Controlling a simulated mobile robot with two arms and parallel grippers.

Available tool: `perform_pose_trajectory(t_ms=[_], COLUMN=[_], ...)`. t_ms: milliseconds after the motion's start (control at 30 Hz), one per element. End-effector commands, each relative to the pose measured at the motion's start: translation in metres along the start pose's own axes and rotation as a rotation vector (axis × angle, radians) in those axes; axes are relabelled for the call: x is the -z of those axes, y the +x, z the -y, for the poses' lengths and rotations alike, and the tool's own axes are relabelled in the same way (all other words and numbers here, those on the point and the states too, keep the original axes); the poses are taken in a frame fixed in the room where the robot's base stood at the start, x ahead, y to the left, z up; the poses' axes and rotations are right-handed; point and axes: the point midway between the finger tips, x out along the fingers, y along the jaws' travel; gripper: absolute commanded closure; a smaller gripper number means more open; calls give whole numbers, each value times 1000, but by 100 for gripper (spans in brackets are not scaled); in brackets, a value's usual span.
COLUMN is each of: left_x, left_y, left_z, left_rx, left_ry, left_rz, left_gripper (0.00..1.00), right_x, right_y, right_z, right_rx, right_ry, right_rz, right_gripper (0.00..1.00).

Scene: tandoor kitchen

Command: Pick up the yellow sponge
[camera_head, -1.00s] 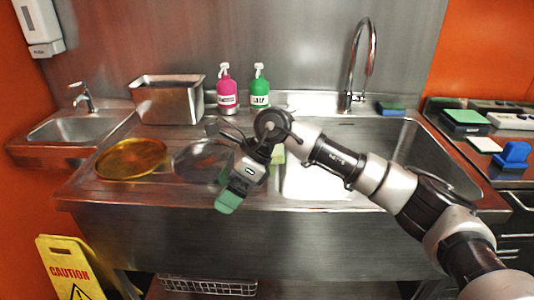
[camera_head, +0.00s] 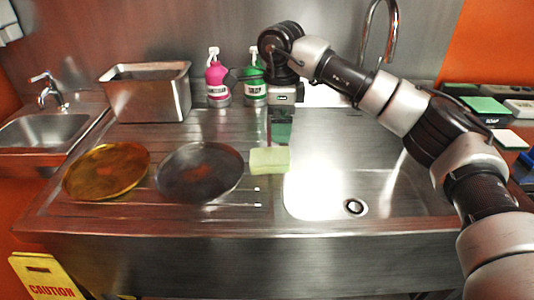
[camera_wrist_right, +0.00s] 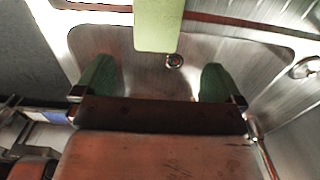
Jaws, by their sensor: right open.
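The pale yellow sponge (camera_head: 270,160) lies on the drainboard's right part, beside the basin edge and right of the dark plate. It also shows at the top of the right wrist view (camera_wrist_right: 157,24). My right gripper (camera_head: 281,128) hangs pointing down just above and behind the sponge in the head view. In the right wrist view its two green fingertips (camera_wrist_right: 156,80) are spread wide with nothing between them, and the sponge is beyond them. The gripper does not appear to touch the sponge. My left gripper is not in view.
A golden plate (camera_head: 107,170) and a dark plate (camera_head: 200,172) lie on the drainboard. A metal bin (camera_head: 147,92), a pink bottle (camera_head: 217,80) and a green bottle (camera_head: 254,84) stand behind. The sink basin (camera_head: 380,190) on the right is empty. A tall faucet (camera_head: 391,40) rises behind it.

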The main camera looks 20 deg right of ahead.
Motion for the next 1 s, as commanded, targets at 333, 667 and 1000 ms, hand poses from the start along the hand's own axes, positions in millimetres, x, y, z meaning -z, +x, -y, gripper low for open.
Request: perform_pose_trajectory(t_ms=[333, 667, 1000], left_x=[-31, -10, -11], left_y=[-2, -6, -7], left_z=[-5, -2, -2], left_rx=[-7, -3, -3], left_ry=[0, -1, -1], left_rz=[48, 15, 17], left_gripper=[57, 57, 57], right_x=[-2, -15, -15], right_y=[48, 86, 99], right_z=[0, -1, -1], right_rx=[-1, -4, 0], right_ry=[0, 0, 0], right_rz=[1, 0, 2], right_gripper=[1, 1, 3])
